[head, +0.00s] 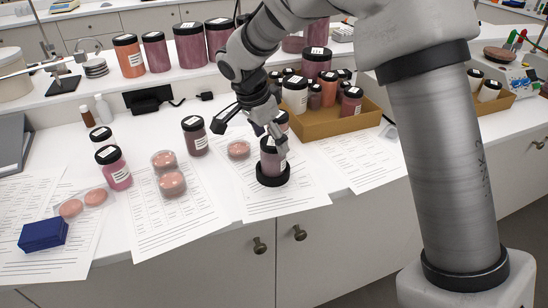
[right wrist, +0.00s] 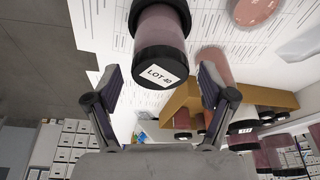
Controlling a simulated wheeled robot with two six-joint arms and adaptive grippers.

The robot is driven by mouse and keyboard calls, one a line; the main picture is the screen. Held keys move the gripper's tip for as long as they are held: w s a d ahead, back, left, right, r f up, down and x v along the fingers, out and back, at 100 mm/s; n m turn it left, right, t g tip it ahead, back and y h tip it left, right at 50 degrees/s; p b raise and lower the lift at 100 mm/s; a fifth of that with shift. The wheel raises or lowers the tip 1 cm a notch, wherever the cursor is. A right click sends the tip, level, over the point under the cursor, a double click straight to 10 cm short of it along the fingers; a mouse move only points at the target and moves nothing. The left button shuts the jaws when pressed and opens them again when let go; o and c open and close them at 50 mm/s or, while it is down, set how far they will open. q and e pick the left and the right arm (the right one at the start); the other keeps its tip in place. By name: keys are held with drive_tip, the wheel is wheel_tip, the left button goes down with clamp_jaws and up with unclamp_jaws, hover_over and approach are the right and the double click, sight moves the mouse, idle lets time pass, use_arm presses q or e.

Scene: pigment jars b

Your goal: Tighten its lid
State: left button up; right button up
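A jar of mauve pigment (head: 273,162) with a black lid stands upright in a black round holder (head: 272,179) on a printed sheet at the counter's front. In the right wrist view the jar (right wrist: 161,30) points its lid (right wrist: 160,66), labelled LOT 42, toward me. Whether the lid sits tight cannot be told. My right gripper (head: 250,134) is open just above and behind the jar; in the right wrist view its fingers (right wrist: 161,82) stand apart on either side of the lid, with gaps. My left gripper is not in view.
A cardboard tray (head: 340,124) of several jars stands behind to the right. A dark jar (head: 195,137) and a pink jar (head: 114,168) stand to the left. Clear dishes of pink powder (head: 172,183) lie on the sheets. A blue box (head: 43,234) is at the front left.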

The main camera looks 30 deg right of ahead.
drive_tip(key=v, duration=1.2)
